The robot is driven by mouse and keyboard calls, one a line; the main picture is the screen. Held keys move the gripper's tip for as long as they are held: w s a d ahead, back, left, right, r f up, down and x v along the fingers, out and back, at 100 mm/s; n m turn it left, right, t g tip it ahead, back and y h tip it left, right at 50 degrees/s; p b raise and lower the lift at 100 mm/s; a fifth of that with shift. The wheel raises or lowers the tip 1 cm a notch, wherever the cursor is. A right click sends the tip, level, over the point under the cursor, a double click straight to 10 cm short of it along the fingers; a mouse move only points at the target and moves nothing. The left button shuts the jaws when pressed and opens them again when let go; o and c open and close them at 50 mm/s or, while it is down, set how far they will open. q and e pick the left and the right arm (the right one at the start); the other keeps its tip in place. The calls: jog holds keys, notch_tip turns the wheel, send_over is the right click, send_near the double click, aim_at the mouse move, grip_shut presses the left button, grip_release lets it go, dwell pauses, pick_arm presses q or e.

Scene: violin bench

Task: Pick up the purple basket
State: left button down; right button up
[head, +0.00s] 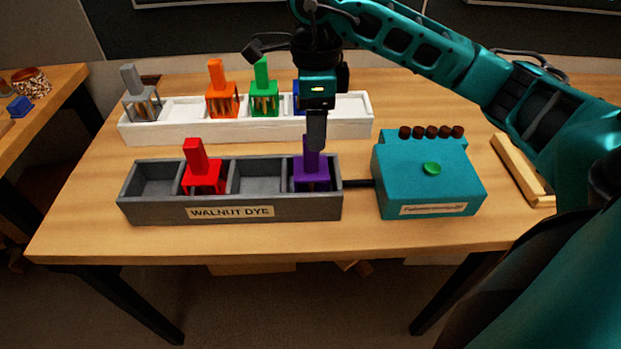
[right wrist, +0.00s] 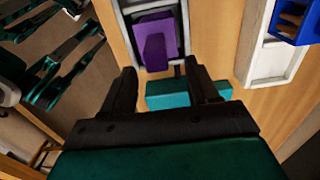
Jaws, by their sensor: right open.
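The purple basket (head: 312,172) stands upright in the rightmost compartment of the grey trough labelled "WALNUT DYE" (head: 160,210). Its tall handle points up. My right gripper (head: 317,140) is directly over the basket in the head view, its fingers at the height of the handle top. In the right wrist view the gripper (right wrist: 165,88) is open, with nothing between its fingers. The purple basket (right wrist: 156,42) shows there beyond the fingertips, apart from them. My left gripper is not in view.
A red basket (head: 204,175) stands in the same trough. Behind is a white trough (head: 170,133) with grey, orange, green and blue baskets (head: 299,98). A teal box (head: 425,180) with brown knobs sits right of the grey trough. The table's front strip is clear.

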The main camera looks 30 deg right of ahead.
aim_at(311, 167)
jog(key=f, duration=0.5)
jog(key=shift+a+f, duration=0.4)
grip_shut()
dwell(0.4)
